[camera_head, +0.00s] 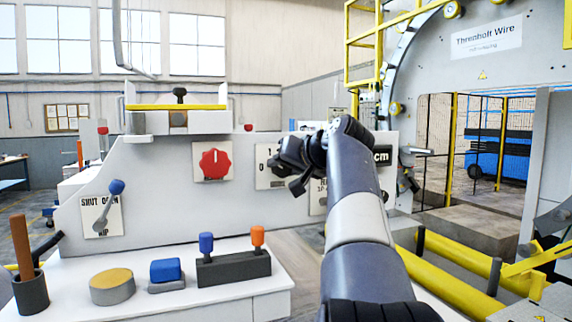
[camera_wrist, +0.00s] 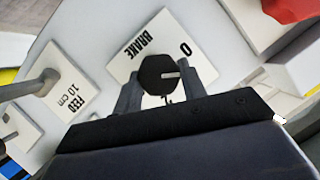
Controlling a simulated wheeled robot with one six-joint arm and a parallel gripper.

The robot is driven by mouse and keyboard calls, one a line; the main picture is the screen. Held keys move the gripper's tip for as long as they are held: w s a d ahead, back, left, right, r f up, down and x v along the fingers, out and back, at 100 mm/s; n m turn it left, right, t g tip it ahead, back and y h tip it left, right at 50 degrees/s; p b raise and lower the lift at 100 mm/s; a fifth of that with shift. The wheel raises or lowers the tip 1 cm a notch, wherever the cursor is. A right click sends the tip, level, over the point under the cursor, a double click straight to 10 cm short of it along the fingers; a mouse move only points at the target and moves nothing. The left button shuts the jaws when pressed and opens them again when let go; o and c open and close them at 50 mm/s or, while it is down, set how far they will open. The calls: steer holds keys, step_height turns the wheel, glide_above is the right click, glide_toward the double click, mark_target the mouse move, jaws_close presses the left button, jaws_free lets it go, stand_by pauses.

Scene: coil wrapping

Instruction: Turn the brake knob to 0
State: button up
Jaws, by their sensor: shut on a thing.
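The brake knob (camera_wrist: 157,74) is a black, many-sided knob with a white pointer mark, on a white plate (camera_wrist: 135,62) lettered BRAKE. In the wrist view the plate is turned around; the 0 sits to the upper right of the knob, and the pointer mark points right, somewhat off the 0. My gripper (camera_wrist: 160,84) has a finger on each side of the knob and is shut on it. In the head view my gripper (camera_head: 290,165) covers the knob and part of the brake plate (camera_head: 264,181).
A red knob (camera_head: 214,164) is on the panel left of the brake plate. A FEED 10 cm plate (camera_wrist: 66,85) with a grey lever (camera_wrist: 30,86) is close by in the wrist view. Blue and orange switches (camera_head: 234,266) stand on the white bench below.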

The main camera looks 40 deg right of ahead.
steer(key=n, duration=0.1)
steer(key=n+h, duration=0.1)
steer(key=shift+w+a+n+g, duration=0.1)
steer(key=shift+a+n+g, duration=0.05)
steer(key=shift+n+g, duration=0.2)
steer(key=shift+f+n+g+h, duration=0.15)
steer(key=shift+n+g+h, duration=0.2)
steer(key=shift+n+h, duration=0.6)
steer(key=o, duration=1)
steer(key=shift+c, duration=0.2)
steer(key=b+v, duration=0.1)
steer(key=v, duration=1)
steer(key=shift+b, duration=0.35)
